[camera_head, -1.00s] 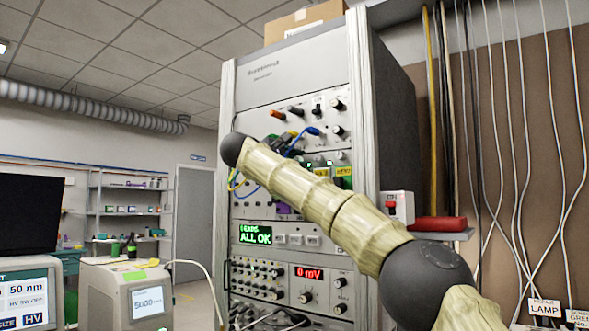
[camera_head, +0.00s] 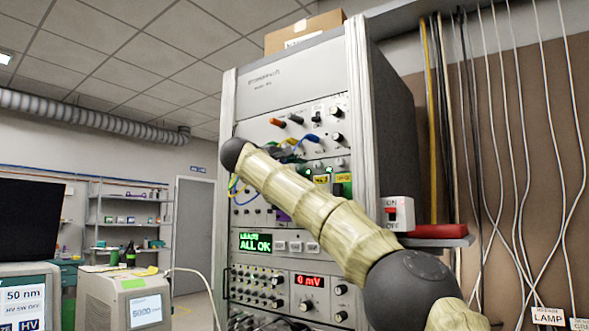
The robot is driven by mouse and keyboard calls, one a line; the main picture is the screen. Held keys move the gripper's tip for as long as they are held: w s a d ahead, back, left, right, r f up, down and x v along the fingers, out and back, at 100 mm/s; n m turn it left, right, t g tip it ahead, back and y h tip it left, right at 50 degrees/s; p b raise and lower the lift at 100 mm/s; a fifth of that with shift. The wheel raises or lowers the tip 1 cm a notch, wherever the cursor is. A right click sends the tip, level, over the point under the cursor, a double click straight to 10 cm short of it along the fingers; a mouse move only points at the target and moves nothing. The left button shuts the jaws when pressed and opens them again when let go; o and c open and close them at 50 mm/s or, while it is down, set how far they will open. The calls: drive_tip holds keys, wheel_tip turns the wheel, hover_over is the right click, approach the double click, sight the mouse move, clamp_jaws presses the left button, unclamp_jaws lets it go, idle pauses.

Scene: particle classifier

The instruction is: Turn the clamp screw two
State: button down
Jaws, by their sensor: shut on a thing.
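I cannot pick out clamp screw two in this view. The instrument rack (camera_head: 289,88) stands in the middle, and my arm crosses diagonally in front of it. My gripper cannot be made out; the arm and the tangle of leads hide that area. Blue, green and yellow leads (camera_head: 238,187) show on both sides of the arm at the rack's middle panels. A green display (camera_head: 255,242) on the rack reads "LEADS ALL OK". A red display (camera_head: 309,281) below it reads "0 mV".
A red-and-white ON/OFF switch box (camera_head: 399,213) is on the rack's right, beside a red object (camera_head: 437,231) on a small shelf. A cardboard box (camera_head: 306,30) sits on top. White cables (camera_head: 496,110) hang on the right wall. Instruments with screens (camera_head: 138,300) stand at lower left.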

drive_tip(key=c, duration=1.3)
unclamp_jaws()
drive_tip(key=v, duration=1.2)
